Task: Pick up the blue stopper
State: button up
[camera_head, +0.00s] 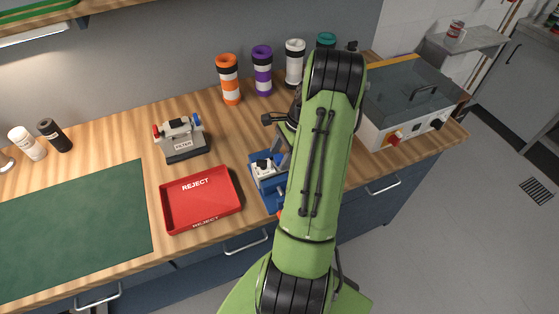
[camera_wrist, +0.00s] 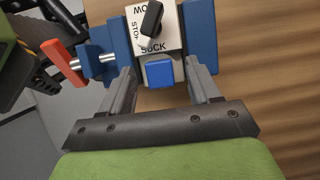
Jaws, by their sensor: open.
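A small blue block, which looks like the blue stopper (camera_wrist: 160,74), shows in the wrist view at the lower edge of a white switch box (camera_wrist: 143,30) marked SUCK and STOP. The box carries a black knob and sits between blue vise-like jaws. My gripper (camera_wrist: 161,66) is open, with one grey finger on each side of the blue block. I cannot tell whether the fingers touch it. In the head view the blue device (camera_head: 268,178) stands on the wooden bench, partly behind my green arm. The stopper and my fingers cannot be made out there.
A red REJECT tray (camera_head: 176,219) and a FILTER unit (camera_head: 184,144) are left of the device. Orange (camera_head: 229,80), purple (camera_head: 263,72) and white (camera_head: 294,62) cylinders stand behind. A lidded machine (camera_head: 410,95) is at right. A red handle (camera_wrist: 62,60) sticks out near my left finger.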

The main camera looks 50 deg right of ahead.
grip_shut()
